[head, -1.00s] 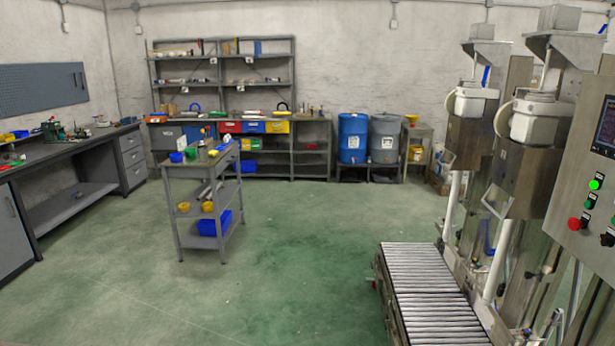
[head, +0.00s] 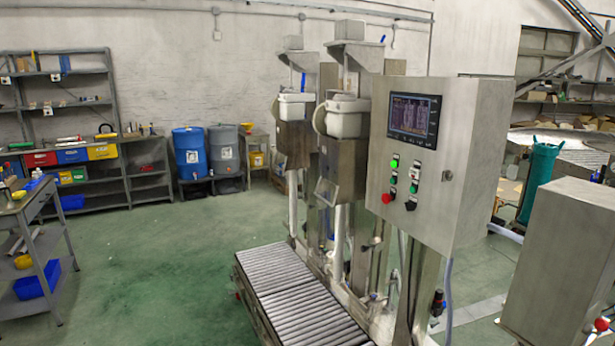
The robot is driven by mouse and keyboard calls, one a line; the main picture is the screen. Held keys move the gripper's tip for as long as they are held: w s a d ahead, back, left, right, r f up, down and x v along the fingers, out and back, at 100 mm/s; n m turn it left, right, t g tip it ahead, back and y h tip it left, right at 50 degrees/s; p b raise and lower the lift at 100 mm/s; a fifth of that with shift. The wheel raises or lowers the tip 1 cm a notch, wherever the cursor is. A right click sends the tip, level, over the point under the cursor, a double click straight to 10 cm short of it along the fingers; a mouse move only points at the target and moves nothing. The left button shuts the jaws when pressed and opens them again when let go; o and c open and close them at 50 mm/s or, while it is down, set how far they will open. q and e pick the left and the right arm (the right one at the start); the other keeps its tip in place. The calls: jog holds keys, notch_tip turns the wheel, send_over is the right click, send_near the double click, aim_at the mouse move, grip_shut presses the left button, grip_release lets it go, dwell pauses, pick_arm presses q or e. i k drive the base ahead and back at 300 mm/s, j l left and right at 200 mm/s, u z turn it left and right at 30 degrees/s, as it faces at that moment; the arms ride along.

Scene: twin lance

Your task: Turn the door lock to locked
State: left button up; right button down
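A grey control cabinet (head: 465,160) stands right of centre. Its front panel carries a screen (head: 413,119), a lit green button (head: 394,163), a red knob (head: 387,198) and a black switch (head: 410,205). A small round fitting that looks like a lock (head: 447,176) sits on the cabinet near the right edge of the front panel. It is too small to tell which way it is turned. Neither of my grippers is in view.
A roller conveyor (head: 290,290) runs in front of the two filling machines (head: 345,125) left of the cabinet. A metal box (head: 570,260) stands at the right. A cart (head: 50,268) is at the far left. Green floor (head: 160,270) between cart and conveyor is clear.

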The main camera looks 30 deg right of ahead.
aim_at(445, 176)
jog(key=z, duration=0.4)
jog(key=l+z, duration=0.15)
jog(key=z, duration=0.25)
jog(key=l+z, duration=0.1)
jog(key=z, duration=0.3)
jog(key=l+z, duration=0.15)
jog(key=z, duration=0.25)
jog(key=k, duration=0.05)
